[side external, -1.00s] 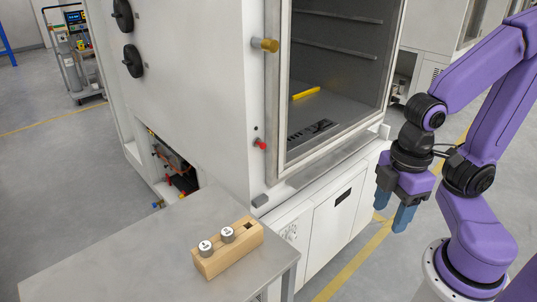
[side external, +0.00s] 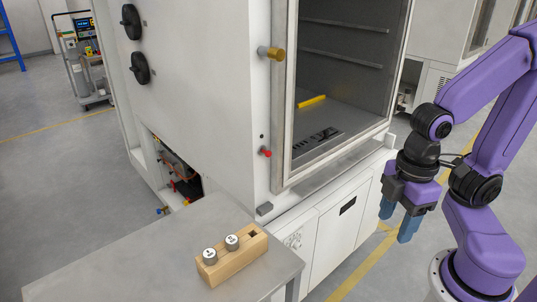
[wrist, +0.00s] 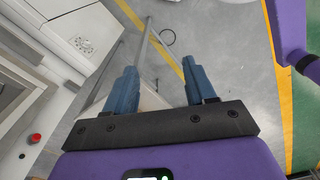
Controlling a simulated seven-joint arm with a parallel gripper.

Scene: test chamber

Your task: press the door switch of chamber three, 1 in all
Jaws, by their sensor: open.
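A white chamber (side external: 205,95) stands at the middle with its dark interior showing on the front. I cannot tell which is the door switch, and no chamber number is readable. A red button also shows at the lower left of the wrist view (wrist: 36,137). My gripper (side external: 398,222) is right of the chamber, pointing down, apart from it. Its blue fingers (wrist: 160,82) are spread with nothing between them.
A grey table (side external: 130,255) at the front left holds a wooden block (side external: 238,263) with two grey, marked cylinders. A yellow-brass knob (side external: 272,52) sticks out of the post. A yellow bar (side external: 311,101) lies inside the chamber.

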